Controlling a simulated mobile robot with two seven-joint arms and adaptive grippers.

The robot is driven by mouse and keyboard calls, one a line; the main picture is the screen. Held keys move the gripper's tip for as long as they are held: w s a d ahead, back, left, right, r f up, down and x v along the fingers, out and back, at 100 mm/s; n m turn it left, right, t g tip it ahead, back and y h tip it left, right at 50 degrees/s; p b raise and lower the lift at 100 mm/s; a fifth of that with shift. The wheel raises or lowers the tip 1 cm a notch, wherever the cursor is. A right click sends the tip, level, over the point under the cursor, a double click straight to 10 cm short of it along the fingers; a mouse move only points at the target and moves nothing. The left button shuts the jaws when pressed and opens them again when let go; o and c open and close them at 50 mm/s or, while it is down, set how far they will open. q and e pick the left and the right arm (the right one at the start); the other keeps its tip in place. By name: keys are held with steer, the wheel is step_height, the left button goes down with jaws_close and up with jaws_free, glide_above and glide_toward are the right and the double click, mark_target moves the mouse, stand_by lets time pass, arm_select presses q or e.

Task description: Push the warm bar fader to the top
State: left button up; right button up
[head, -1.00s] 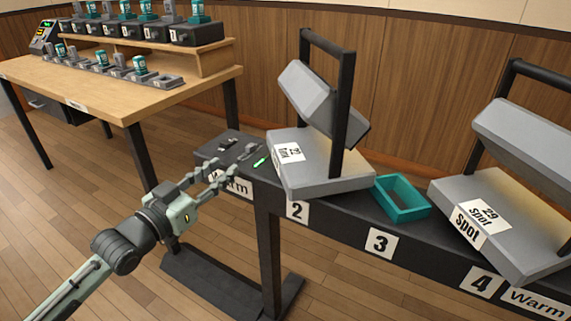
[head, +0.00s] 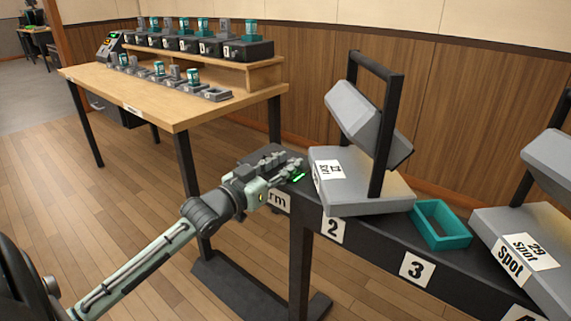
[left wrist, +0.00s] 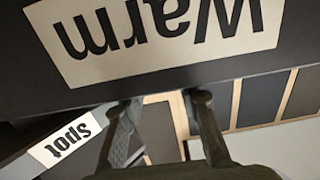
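My left gripper (head: 288,168) is at the left end of the long black bar (head: 372,238), in front of a white label (head: 280,201) of which only "rm" shows. In the left wrist view, the "Warm" label (left wrist: 155,30) appears upside down, close beyond the fingers. The fingers (left wrist: 164,105) stand apart with nothing visible between them. A small bright green mark (head: 299,176) shows beside the fingertips in the head view. I cannot make out the warm bar fader for sure, and the gripper hides part of the bar's end. My right gripper is not in view.
A wooden desk (head: 190,105) with teal and grey units stands behind left. The floor at left is clear.

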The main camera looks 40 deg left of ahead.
arm_select(q)
jaws_close()
stand_by(0.3)
steer(key=shift+w+r, duration=0.15)
steer(key=shift+w, duration=0.15)
steer(key=shift+w+d+p, duration=0.15)
steer(key=shift+w+p, duration=0.35)
steer(key=shift+w, duration=1)
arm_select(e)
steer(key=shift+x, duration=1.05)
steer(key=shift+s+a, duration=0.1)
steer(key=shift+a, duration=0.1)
